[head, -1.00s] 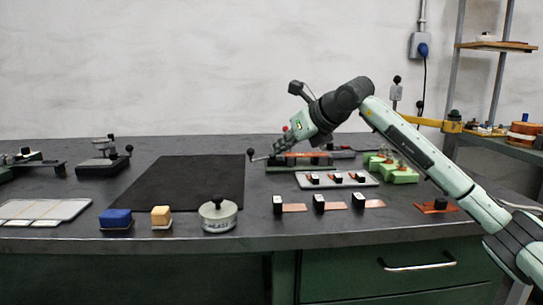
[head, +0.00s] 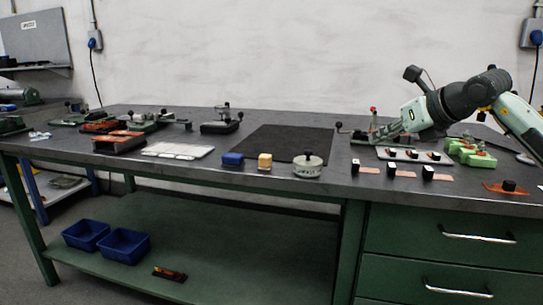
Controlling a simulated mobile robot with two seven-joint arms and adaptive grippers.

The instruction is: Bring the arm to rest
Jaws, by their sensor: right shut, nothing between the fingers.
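My right arm comes in from the right edge of the head view, pale green and black, bent over the right part of the workbench (head: 215,172). Its gripper (head: 376,138) points left and down, low over the back of the bench beside a small lever device (head: 345,131). The gripper is shut and holds nothing. Whether it touches the device cannot be told. My left gripper and arm are out of view.
A dark mat (head: 285,143) lies mid-bench. Black blocks with copper strips (head: 428,173) and green fixtures (head: 470,152) stand right. Blue bins (head: 124,245) sit on the lower shelf.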

